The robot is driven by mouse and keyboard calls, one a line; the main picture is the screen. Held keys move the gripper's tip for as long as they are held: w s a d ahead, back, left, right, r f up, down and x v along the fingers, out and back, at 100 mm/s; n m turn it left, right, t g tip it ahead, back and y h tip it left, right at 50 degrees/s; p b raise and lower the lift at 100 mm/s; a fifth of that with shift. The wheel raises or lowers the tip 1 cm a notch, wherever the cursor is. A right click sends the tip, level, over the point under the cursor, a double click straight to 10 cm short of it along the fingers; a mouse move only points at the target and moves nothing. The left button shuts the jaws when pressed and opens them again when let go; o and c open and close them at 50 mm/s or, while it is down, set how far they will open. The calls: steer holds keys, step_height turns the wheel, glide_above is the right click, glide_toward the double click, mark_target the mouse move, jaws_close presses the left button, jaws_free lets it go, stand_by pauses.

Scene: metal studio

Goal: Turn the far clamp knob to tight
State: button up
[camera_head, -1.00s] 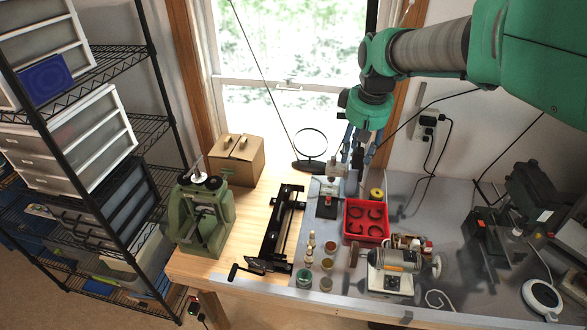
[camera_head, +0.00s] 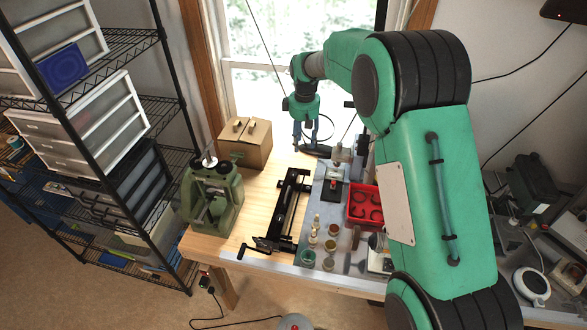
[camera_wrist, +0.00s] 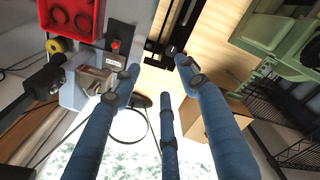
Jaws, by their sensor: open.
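A long black clamp-like rail (camera_head: 287,212) lies on the wooden part of the bench, with a crank handle at its near end. Its far end shows a small dark knob-like part in the wrist view (camera_wrist: 171,50). I cannot tell for sure that this is the far clamp knob, nor read its setting. My gripper (camera_head: 310,142) hangs beyond the rail's far end, between the cardboard box and the round ring stand. In the wrist view its blue fingers (camera_wrist: 161,80) are spread and empty, apart from the rail.
A cardboard box (camera_head: 246,144) stands left of my gripper and a green machine (camera_head: 211,197) nearer left. A ring stand (camera_head: 321,150) is close by. A red tray (camera_head: 363,206) and small jars (camera_head: 308,257) lie right of the rail. A window is behind.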

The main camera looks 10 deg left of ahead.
steer(key=n, duration=0.1)
glide_above(294, 174)
step_height(294, 174, down, 4)
steer(key=shift+a+f+p, duration=0.1)
steer(key=shift+a+p, duration=0.05)
steer(key=shift+p, duration=0.25)
step_height(294, 174, down, 14)
steer(key=shift+r+p, duration=0.1)
steer(key=shift+p, duration=0.9)
jaws_close()
